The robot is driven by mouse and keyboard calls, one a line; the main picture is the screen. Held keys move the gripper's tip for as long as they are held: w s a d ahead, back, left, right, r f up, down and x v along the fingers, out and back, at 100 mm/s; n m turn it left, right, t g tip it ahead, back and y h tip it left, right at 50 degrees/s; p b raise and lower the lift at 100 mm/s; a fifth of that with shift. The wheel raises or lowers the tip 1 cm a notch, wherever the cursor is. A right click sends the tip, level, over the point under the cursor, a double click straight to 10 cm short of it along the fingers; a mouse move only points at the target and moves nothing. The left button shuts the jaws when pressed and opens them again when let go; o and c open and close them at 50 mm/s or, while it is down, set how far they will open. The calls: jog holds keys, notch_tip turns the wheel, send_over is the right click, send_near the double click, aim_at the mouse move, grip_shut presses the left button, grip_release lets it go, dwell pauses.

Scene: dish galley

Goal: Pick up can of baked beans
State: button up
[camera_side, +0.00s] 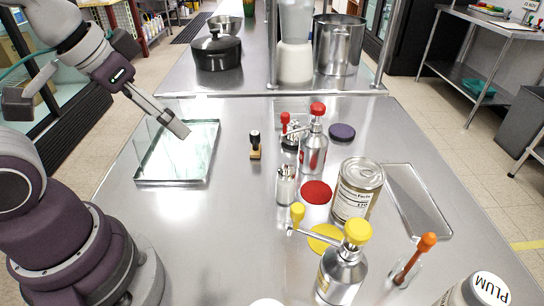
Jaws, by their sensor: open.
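A large metal can (358,192) with a pale printed label stands upright on the steel counter, right of the middle. Its lid shows, but the part of the label facing the camera has small print, and I cannot read a product name. My gripper (180,130) is open and empty at the upper left, above or beside the glass-like tray. It is well apart from the can, to its left and farther back. Its fingers are seen nearly edge-on.
A clear shallow tray (178,180) lies below my gripper. Metal bottles with a red pump (313,150) and a yellow pump (342,272) stand near the can. A red disc (316,192) lies left of it, a flat metal tray (418,200) right. The left-middle counter is clear.

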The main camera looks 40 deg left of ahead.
jog(key=shift+o, duration=1.3)
jog(key=m+g+h, duration=0.2)
jog(key=m, duration=0.2)
send_over(359, 183)
jog(key=a, duration=0.2)
jog(key=f, duration=0.5)
jog(key=shift+s+a+f, duration=0.1)
jog(key=shift+a+f, duration=0.1)
jog(key=shift+f, duration=0.05)
jog(key=shift+t, duration=0.3)
jog(key=x, duration=1)
jog(key=shift+s+a+f, duration=0.1)
jog(key=shift+s+f, duration=0.1)
jog(key=shift+f, duration=0.1)
jog(key=c, duration=1.1)
